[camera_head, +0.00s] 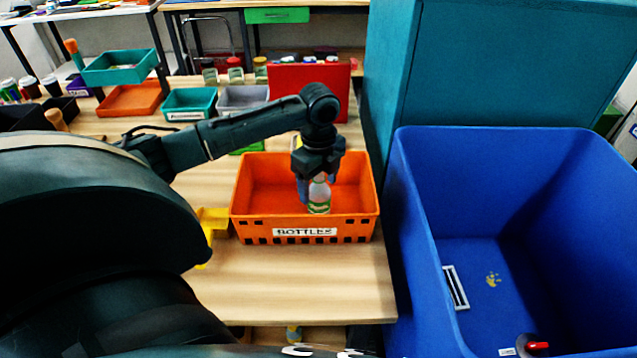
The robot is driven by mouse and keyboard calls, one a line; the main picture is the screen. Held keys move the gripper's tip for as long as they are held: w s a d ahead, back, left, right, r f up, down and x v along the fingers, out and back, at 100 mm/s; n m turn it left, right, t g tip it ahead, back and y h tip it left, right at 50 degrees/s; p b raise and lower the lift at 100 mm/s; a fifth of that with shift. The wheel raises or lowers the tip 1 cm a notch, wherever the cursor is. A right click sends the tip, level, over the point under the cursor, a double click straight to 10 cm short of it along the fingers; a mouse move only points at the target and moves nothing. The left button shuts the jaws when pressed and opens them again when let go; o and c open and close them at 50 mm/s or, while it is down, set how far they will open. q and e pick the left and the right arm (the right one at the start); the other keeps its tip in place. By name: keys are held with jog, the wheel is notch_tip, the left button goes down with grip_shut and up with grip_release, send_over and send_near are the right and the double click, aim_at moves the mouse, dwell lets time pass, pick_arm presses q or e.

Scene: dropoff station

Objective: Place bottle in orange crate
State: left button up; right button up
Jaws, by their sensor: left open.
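The orange crate (258,229) stands on the wooden table and carries a white label reading "BOTTLES". A clear bottle with a green label (319,196) is upright inside the crate, near its front wall. My left gripper (316,174) points down over the crate, right at the bottle's top. Its jaws are open, and the fingers partly hide the bottle's upper end. I cannot tell whether the fingers touch the bottle. My right gripper does not show.
A large blue bin (415,215) stands right of the table, before a teal cabinet (480,65). A red box (338,95), teal tray (188,103) and grey tray (242,97) stand behind the crate. A yellow object (213,220) lies left of it. The table front (290,290) is clear.

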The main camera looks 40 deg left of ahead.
pick_arm(q)
notch_tip(320, 180, up, 12)
jog(key=shift+f+b, duration=0.1)
jog(key=shift+b, duration=0.35)
dwell(0.4)
